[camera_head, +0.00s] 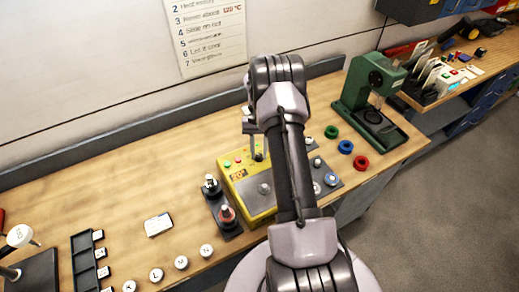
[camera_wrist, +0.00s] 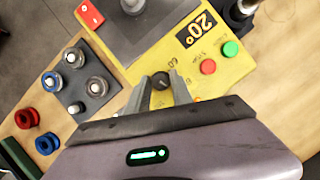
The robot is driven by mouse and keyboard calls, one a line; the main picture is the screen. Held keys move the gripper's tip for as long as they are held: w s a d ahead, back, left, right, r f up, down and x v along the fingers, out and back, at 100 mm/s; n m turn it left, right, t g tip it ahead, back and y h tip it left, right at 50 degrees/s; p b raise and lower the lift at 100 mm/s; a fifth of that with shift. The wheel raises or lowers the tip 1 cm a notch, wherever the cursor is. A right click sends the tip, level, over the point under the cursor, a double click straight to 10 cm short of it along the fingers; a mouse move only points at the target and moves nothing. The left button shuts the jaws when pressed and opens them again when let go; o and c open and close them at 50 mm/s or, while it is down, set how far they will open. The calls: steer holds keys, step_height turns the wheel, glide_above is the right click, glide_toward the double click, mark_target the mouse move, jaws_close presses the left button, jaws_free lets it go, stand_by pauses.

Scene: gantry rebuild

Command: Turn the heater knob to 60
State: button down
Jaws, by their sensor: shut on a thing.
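The yellow heater box (camera_head: 262,211) stands on the bench in the head view. Its display (camera_wrist: 195,29) reads 20° and appears upside down in the wrist view. The small dark heater knob (camera_wrist: 161,80) sits on the yellow panel (camera_wrist: 232,72), with a printed 60 just beyond it. My gripper (camera_wrist: 161,77) has one finger on each side of the knob and is shut on it. In the head view my gripper (camera_head: 258,150) points down at the back of the box. The knob's pointer is too small to read.
A green button (camera_wrist: 230,49) and a red button (camera_wrist: 208,67) are close beside the knob. Rings (camera_head: 346,146) and a green press (camera_head: 365,95) are to the right.

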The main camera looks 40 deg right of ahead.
steer(key=n+g+h+p, duration=0.1)
steer(key=n, duration=0.3)
steer(key=shift+a+n, duration=0.15)
steer(key=shift+n, duration=0.15)
steer(key=n+h, duration=0.2)
steer(key=n, duration=0.2)
steer(key=shift+a+n+p, duration=0.15)
steer(key=shift+n+p, duration=0.15)
steer(key=shift+p, duration=0.1)
steer(key=n+h, duration=0.1)
steer(key=n, duration=0.3)
steer(key=shift+a+h+p, duration=0.1)
steer(key=shift+h+p, duration=0.2)
steer(key=shift+h, duration=0.1)
steer(key=shift+s+a+n+t+h, duration=0.1)
steer(key=shift+n+t+h, duration=0.5)
steer(key=shift+n, duration=1.4)
steer(key=shift+f, duration=0.1)
steer(key=c, duration=1.1)
jaws_free()
steer(key=shift+c, duration=0.2)
